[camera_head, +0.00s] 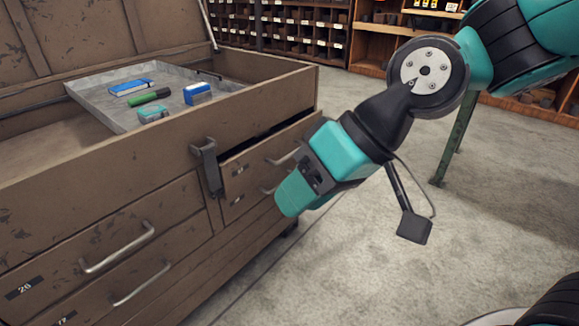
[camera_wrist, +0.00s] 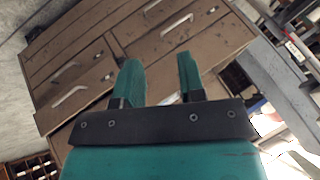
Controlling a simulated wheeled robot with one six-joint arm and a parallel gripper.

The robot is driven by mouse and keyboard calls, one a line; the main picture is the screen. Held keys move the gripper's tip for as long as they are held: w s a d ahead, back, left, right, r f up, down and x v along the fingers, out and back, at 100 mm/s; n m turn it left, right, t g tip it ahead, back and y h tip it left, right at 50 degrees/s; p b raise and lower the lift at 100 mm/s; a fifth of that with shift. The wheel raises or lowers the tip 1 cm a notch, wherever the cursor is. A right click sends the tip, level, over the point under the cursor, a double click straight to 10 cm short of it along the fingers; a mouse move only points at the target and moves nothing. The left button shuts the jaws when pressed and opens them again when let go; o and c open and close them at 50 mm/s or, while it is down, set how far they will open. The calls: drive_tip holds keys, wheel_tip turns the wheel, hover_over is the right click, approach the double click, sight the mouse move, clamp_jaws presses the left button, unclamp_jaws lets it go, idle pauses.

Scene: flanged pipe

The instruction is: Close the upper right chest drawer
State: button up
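The upper right chest drawer (camera_head: 243,169) is pulled out a little, with a dark gap above its front. Its metal handle (camera_head: 284,156) is partly behind my gripper. My gripper (camera_head: 290,197) is in front of the right drawers, tilted down-left, its tip near the handles. I cannot tell whether it touches the drawer. In the wrist view my gripper (camera_wrist: 160,82) shows two teal fingers apart with nothing between them. There the chest appears upside down, and the upper right drawer's handle (camera_wrist: 69,95) seems to be left of the fingers.
The brown chest (camera_head: 100,160) has its lid up and a grey tray (camera_head: 85,98) inside with small items. A dark latch (camera_head: 207,167) hangs on its front. Left drawers with handles (camera_head: 118,249) look shut. Shelving (camera_head: 285,30) stands behind.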

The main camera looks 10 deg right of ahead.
drive_tip(key=w+a+f+m+t+y+b, duration=0.1)
drive_tip(key=w+f+m+t+y+b, duration=0.5)
drive_tip(key=w+f+b, duration=0.75)
drive_tip(key=w+d+f+m+t+h+b, duration=0.9)
drive_tip(key=w+d+f+m+t+b, duration=0.4)
drive_tip(key=d+m, duration=0.25)
drive_tip(key=w+a+r+g+p, duration=0.1)
drive_tip(key=w+a+r+p, duration=0.2)
drive_tip(key=w+p, duration=0.8)
drive_tip(key=p, duration=1.1)
drive_tip(key=shift+p, duration=0.3)
drive_tip(key=shift+w+m+p, duration=0.15)
drive_tip(key=shift+m+p, duration=0.1)
drive_tip(key=shift+p, duration=0.45)
